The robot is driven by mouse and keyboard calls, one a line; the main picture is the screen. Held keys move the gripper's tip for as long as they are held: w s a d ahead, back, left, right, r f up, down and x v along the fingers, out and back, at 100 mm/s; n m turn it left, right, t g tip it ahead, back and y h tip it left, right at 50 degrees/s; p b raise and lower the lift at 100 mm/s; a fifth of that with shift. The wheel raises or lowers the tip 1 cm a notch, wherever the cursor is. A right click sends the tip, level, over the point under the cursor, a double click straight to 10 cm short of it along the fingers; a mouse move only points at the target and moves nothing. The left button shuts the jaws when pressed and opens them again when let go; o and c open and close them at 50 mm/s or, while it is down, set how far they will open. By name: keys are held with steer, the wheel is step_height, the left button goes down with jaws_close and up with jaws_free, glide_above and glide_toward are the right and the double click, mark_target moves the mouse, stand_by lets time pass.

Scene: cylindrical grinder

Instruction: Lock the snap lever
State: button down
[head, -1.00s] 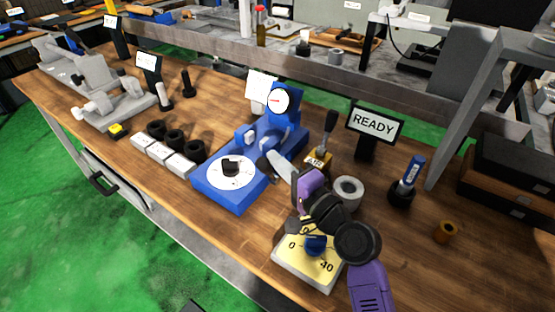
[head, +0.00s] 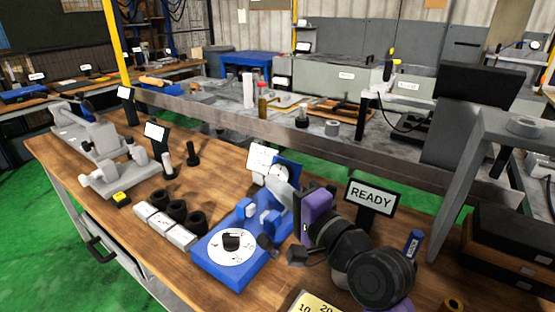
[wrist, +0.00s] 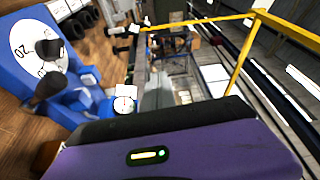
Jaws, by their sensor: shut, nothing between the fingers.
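A blue bench device (head: 222,268) stands on the wooden bench, with a white numbered dial and black knob (head: 231,240). A dark lever-like handle (head: 266,243) sits at its right side; I cannot tell whether this is the snap lever or whether it is locked. The handle also shows in the wrist view (wrist: 48,88), beside the dial. My gripper (head: 279,172) is shut and empty, raised by the device's round gauge, which it partly covers in the head view. In the wrist view the gauge (wrist: 124,104) is clear, above my purple hand.
A READY sign (head: 372,197) stands right of my arm. Black rings and white blocks (head: 165,226) line the bench left of the device. A yellow plate (head: 312,303) lies at the front. A grey fixture (head: 120,178) stands at the far left.

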step_height(320, 180, up, 5)
steer(key=shift+d+r, duration=0.1)
stand_by(0.5)
steer(key=d+r+n+t+h, duration=0.2)
steer(key=d+r+n+t, duration=0.1)
steer(key=d+t, duration=0.1)
steer(key=s+d+f+n+t+h, duration=0.1)
steer(key=s+d+f+n+h, duration=0.2)
steer(key=s+f, duration=0.4)
steer(key=s+d+f+h, duration=0.2)
steer(key=s+d+f, duration=0.4)
steer(key=s, duration=0.2)
steer(key=s+d+f+n+g+h, duration=0.1)
steer(key=s+f, duration=0.3)
steer(key=s, duration=0.6)
steer(key=s+d+f+n+g+h, duration=0.1)
steer(key=s+f, duration=0.3)
steer(key=s, duration=0.6)
steer(key=s+d+f+n+g+h, duration=0.1)
steer(key=s+f, duration=0.4)
steer(key=s, duration=0.5)
steer(key=n+g, duration=0.1)
steer(key=g, duration=0.1)
steer(key=shift+d+n+g, duration=0.3)
steer(key=shift+d, duration=0.05)
